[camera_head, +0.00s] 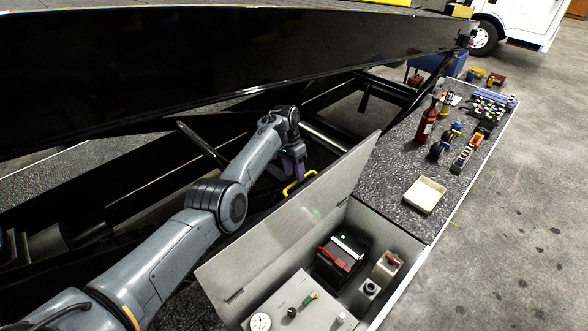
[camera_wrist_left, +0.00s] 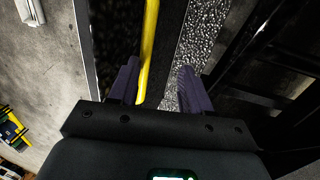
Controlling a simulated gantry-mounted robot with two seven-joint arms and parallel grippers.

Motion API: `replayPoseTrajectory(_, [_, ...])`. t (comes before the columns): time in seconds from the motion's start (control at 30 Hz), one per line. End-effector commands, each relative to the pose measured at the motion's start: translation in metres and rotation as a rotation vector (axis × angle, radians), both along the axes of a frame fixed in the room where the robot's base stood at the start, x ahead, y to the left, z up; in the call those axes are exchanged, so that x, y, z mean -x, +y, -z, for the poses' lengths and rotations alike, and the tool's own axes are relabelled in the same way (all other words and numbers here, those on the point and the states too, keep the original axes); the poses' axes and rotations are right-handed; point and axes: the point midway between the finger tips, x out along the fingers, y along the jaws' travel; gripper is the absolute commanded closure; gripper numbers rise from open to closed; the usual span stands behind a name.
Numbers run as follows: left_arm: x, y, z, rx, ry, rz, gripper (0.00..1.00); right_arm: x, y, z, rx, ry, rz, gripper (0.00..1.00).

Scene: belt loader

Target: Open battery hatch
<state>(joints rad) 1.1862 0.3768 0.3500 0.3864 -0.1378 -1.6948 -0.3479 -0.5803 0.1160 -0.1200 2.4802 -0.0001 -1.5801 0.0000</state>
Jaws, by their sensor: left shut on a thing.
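The battery hatch lid (camera_head: 295,225) is a light grey panel. It stands raised and tilted on the left side of the open battery compartment (camera_head: 408,245). A yellow handle (camera_head: 301,183) shows at the lid's far-side face, and it runs between the fingers in the left wrist view (camera_wrist_left: 149,45). The lid hides part of the handle. A black battery (camera_head: 342,262) with a red part sits inside the compartment. My right gripper is not in view.
A black beam (camera_head: 230,75) spans above my left arm. Right of the compartment, a speckled deck (camera_head: 407,170) carries a cream tray (camera_head: 425,195), a red extinguisher (camera_head: 426,124) and several tools. Open concrete floor lies at the right.

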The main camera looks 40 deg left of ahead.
Motion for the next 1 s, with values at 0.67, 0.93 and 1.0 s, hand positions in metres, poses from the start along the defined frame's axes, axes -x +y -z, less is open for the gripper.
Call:
replayPoseTrajectory(0.67, [-0.002, 0.023, -0.096, -0.003, -0.009, 0.007, 0.62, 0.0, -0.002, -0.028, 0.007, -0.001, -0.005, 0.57])
replayPoseTrajectory(0.93, [-0.002, 0.024, -0.098, -0.002, -0.009, 0.007, 0.62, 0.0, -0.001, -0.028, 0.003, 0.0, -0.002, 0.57])
replayPoseTrajectory(1.0, [-0.002, 0.024, -0.098, -0.002, -0.009, 0.007, 0.62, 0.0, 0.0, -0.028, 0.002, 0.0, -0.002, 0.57])
